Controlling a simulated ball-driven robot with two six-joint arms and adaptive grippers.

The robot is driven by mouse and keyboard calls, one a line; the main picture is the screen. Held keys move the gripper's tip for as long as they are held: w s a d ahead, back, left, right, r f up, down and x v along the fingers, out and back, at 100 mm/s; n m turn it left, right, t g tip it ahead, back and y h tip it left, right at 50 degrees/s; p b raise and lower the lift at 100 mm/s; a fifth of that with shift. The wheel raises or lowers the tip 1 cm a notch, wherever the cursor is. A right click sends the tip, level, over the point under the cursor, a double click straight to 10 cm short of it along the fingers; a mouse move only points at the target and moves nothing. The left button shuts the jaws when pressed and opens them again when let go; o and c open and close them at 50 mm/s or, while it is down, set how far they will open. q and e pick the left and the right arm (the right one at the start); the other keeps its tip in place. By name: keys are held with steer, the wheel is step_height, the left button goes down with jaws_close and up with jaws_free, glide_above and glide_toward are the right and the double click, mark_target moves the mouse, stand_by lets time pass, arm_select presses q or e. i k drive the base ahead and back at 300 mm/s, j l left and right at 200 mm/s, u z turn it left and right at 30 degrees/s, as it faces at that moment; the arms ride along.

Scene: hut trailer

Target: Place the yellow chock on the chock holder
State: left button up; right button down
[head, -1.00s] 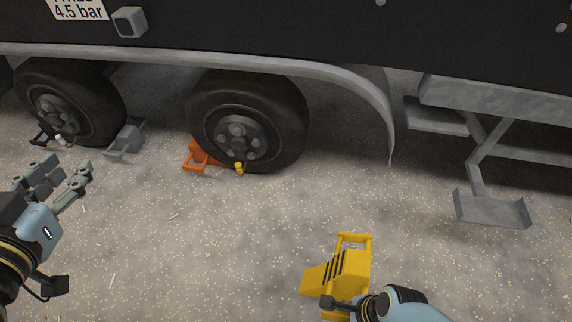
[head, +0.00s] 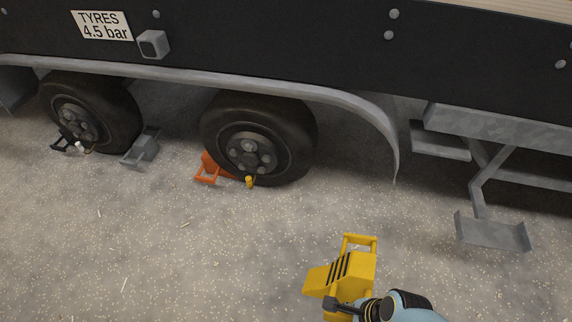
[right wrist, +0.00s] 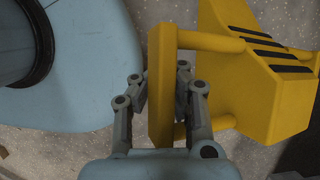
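The yellow chock (head: 350,268) with black stripes is at the lower middle right of the head view, tilted, in front of the trailer. My right gripper (right wrist: 160,78) has its fingers on both sides of the chock's handle bar (right wrist: 161,120) and is shut on it. In the head view the gripper (head: 332,304) is partly hidden at the chock's near end. A grey metal bracket (head: 492,233), apparently the chock holder, hangs from the trailer at the right; it looks empty. The chock is apart from it, to its left and nearer me. My left gripper is not in view.
An orange chock (head: 207,172) touches the right-hand wheel (head: 260,140). A grey step-like plate (head: 440,140) and the fender's lower end (head: 394,172) are near the holder. The gravel in front is clear.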

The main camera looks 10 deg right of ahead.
mark_target(489, 234)
steer(key=k+l+z, duration=0.1)
steer(key=l+z, duration=0.25)
steer(key=l, duration=0.45)
steer(key=l+z, duration=0.4)
steer(key=l, duration=0.35)
